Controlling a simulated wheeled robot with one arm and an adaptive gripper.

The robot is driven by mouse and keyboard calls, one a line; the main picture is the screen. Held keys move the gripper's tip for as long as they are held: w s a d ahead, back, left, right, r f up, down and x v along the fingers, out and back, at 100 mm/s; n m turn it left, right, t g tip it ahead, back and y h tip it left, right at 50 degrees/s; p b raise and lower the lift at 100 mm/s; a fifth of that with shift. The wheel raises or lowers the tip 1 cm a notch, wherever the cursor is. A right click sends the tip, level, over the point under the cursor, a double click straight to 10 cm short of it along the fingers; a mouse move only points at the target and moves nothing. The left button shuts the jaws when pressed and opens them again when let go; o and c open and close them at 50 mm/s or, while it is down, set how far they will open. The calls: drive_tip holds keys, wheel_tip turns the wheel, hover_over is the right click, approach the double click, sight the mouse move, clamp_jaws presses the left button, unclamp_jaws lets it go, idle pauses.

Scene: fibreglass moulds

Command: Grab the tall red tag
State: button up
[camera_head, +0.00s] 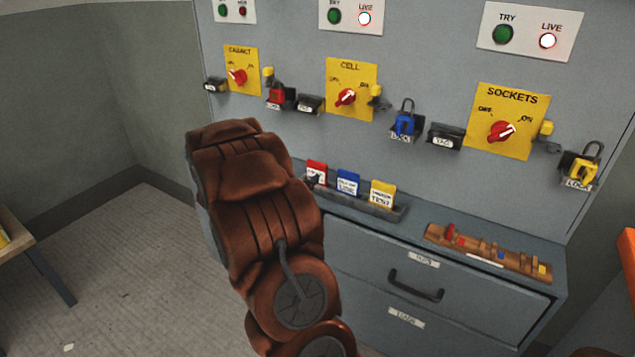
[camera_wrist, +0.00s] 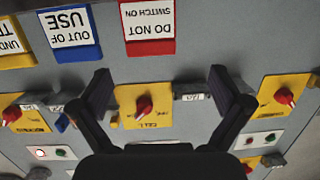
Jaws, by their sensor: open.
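The red tag (camera_head: 316,168) stands leftmost of three tags in a dark grey rack (camera_head: 365,205) on the cabinet ledge. In the wrist view, which is upside down, the red tag (camera_wrist: 147,27) reads "DO NOT SWITCH ON" and sits at the top centre, beyond my fingertips. My gripper (camera_wrist: 160,76) is open and empty, its two dark fingers spread wide. The tag is roughly centred between them but apart from them. In the head view my brown-sleeved arm hides most of my gripper.
A blue tag (camera_head: 347,182) and a yellow tag (camera_head: 382,194) stand right of the red one. Behind is a panel with yellow switch plates (camera_head: 351,88) and hanging locks (camera_head: 404,122). A wooden board (camera_head: 490,252) with small coloured pieces lies on the ledge at right.

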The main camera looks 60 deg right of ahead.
sight(316, 169)
drive_tip(key=shift+s+d+f+g, duration=0.1)
drive_tip(key=shift+s+d+g, duration=0.1)
drive_tip(key=shift+s+d, duration=0.25)
drive_tip(key=shift+s+d+f+g, duration=0.1)
drive_tip(key=shift+s+d+g, duration=0.15)
drive_tip(key=shift+d, duration=0.3)
drive_tip(key=d, duration=0.1)
drive_tip(key=d+f, duration=0.1)
drive_tip(key=d, duration=0.1)
drive_tip(key=d+f, duration=0.1)
drive_tip(key=d, duration=0.1)
drive_tip(key=shift+w+d, duration=0.15)
drive_tip(key=shift+w, duration=0.2)
drive_tip(key=shift+w+d, duration=0.1)
drive_tip(key=shift+d, duration=0.45)
drive_tip(key=c, duration=1)
